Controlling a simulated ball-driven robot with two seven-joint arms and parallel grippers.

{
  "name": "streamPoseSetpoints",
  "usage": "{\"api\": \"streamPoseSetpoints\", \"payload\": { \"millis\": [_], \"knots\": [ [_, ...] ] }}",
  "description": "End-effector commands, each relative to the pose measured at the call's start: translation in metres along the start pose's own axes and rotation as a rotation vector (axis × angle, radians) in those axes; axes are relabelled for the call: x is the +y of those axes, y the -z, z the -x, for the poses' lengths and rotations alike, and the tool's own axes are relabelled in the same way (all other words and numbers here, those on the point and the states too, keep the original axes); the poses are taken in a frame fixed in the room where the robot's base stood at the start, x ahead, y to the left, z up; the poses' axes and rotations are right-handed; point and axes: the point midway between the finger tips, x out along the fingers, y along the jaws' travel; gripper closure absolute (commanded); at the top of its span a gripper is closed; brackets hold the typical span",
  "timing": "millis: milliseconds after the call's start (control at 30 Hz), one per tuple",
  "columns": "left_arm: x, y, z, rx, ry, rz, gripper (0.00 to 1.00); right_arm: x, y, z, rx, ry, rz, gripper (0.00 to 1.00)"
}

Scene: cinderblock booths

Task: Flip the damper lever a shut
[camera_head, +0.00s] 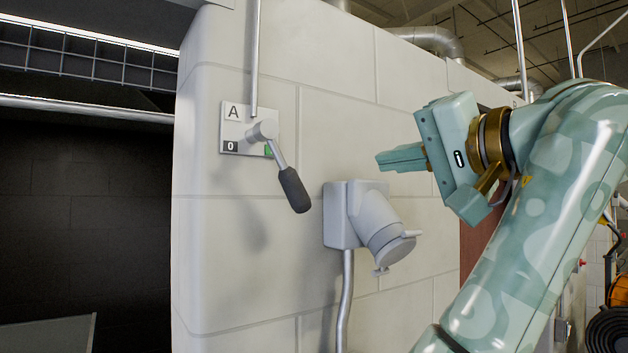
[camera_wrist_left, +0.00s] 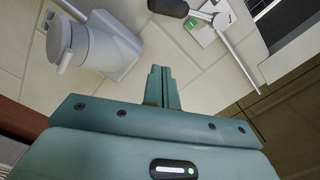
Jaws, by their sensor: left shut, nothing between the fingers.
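Damper lever a (camera_head: 283,163) is a grey arm with a dark grip, on a white plate (camera_head: 235,112) marked A on a block wall. Its grip points down and to the right, on the side of the plate's green mark; a dark 0 mark is at lower left. In the wrist view the lever's dark grip (camera_wrist_left: 168,7) shows at the top edge, by the plate. My left gripper (camera_head: 382,160) is shut and empty, right of the lever and apart from it. Its closed fingers (camera_wrist_left: 160,75) also show in the wrist view. My right gripper is not in view.
A grey capped socket (camera_head: 375,225) juts from the wall below and right of the lever, with a conduit (camera_head: 347,300) beneath it. A thin rod (camera_head: 255,60) runs up from the plate. A dark booth opening (camera_head: 80,200) is at left.

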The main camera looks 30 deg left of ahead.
Motion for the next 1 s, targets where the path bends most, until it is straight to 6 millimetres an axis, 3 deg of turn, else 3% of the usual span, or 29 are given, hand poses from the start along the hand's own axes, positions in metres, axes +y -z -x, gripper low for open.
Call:
{"api": "streamPoseSetpoints", "payload": {
  "millis": [300,467,900,1000],
  "knots": [
    [0.0,0.0,0.0,0.001,-0.006,0.005,1.0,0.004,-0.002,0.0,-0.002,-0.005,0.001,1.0],
    [0.0,0.0,-0.011,-0.001,-0.008,0.003,1.0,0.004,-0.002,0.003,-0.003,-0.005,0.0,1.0],
    [-0.003,0.001,-0.101,-0.004,-0.002,0.003,1.0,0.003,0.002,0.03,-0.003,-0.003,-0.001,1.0],
    [0.001,-0.014,-0.104,0.002,-0.006,0.005,1.0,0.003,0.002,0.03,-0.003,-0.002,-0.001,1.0]
  ]
}}
